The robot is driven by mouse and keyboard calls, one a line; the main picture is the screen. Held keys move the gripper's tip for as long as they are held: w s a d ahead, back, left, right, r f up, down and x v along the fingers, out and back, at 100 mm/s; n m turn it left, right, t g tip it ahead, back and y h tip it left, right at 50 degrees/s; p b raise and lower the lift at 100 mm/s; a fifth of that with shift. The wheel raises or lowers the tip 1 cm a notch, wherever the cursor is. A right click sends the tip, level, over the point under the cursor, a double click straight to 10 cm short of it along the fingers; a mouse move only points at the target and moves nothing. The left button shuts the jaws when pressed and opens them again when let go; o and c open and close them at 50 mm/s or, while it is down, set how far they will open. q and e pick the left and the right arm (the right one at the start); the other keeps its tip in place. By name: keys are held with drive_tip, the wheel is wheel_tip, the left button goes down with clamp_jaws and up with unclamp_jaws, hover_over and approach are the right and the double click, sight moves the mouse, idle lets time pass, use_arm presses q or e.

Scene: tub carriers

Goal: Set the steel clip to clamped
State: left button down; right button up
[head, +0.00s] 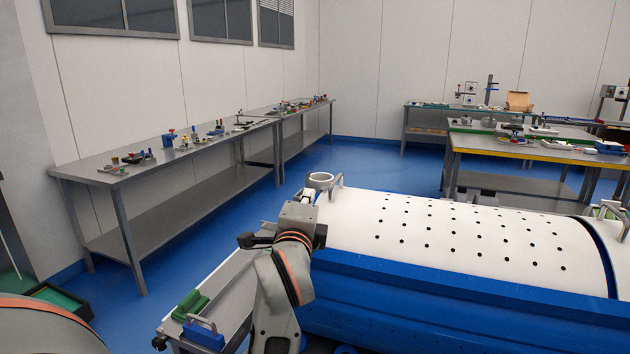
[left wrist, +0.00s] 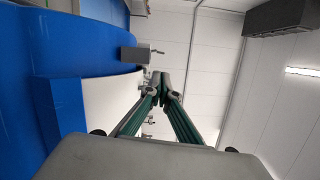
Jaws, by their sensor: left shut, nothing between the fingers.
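A bent grey metal bar (head: 338,183), which may be the steel clip, stands at the left end of the white perforated drum top (head: 450,232) in the head view. A round grey metal ring (head: 321,181) is beside it. I cannot tell the clip's setting. My left gripper (head: 308,197) is close to the ring, partly hidden by its own wrist. In the left wrist view its fingers (left wrist: 160,78) are together with nothing between them. A grey block with a small pin (left wrist: 136,54) shows left of the fingertips, apart from them. My right gripper is out of view.
The blue tub body (head: 450,308) fills the lower right. A narrow bench (head: 226,295) with a green block (head: 190,305) and a blue piece (head: 203,336) is left of my arm. Long grey tables (head: 110,180) line the left wall.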

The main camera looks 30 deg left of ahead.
sight(310, 182)
use_arm(q)
drive_tip(key=shift+w+a, duration=0.25)
drive_tip(key=shift+w, duration=0.25)
drive_tip(key=p+x, duration=0.1)
drive_tip(key=x, duration=0.4)
drive_tip(key=shift+w+a+p, duration=0.2)
drive_tip(key=shift+w+p, duration=0.15)
drive_tip(key=shift+p+x, duration=0.35)
drive_tip(key=shift+x, duration=1.2)
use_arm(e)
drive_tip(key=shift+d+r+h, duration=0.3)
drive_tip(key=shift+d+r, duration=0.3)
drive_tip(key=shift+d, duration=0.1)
use_arm(q)
drive_tip(key=shift+a, duration=0.1)
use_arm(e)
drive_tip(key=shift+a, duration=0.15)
use_arm(q)
drive_tip(key=shift+a, duration=0.1)
